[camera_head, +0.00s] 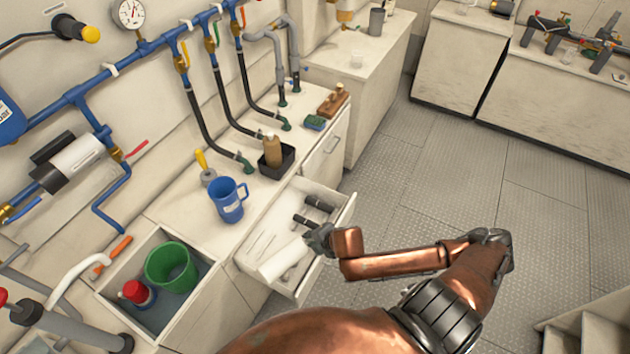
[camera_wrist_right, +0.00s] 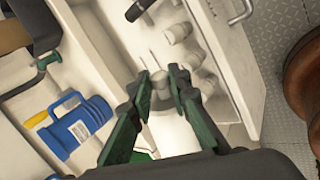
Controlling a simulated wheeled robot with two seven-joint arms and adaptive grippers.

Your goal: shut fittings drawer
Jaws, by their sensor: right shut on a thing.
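The fittings drawer (camera_head: 343,211) stands pulled out of the white bench in the head view; its front wall with a metal handle also shows in the right wrist view (camera_wrist_right: 232,65). Dark, pale and thin fittings lie inside. My right gripper (camera_head: 318,240) is over the drawer, near its front wall. In the right wrist view its fingers (camera_wrist_right: 160,95) are closed around the narrow grey end of a white cylinder (camera_wrist_right: 172,135). The cylinder (camera_head: 283,262) lies at or just above the drawer's near end; I cannot tell if it touches. My left gripper is not in view.
A blue jug (camera_head: 228,198) and a black tray (camera_head: 277,165) with a brown bottle stand on the bench behind the drawer. An open bin (camera_head: 188,312) with a green bucket is at the lower left. The floor (camera_head: 430,180) to the right is clear.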

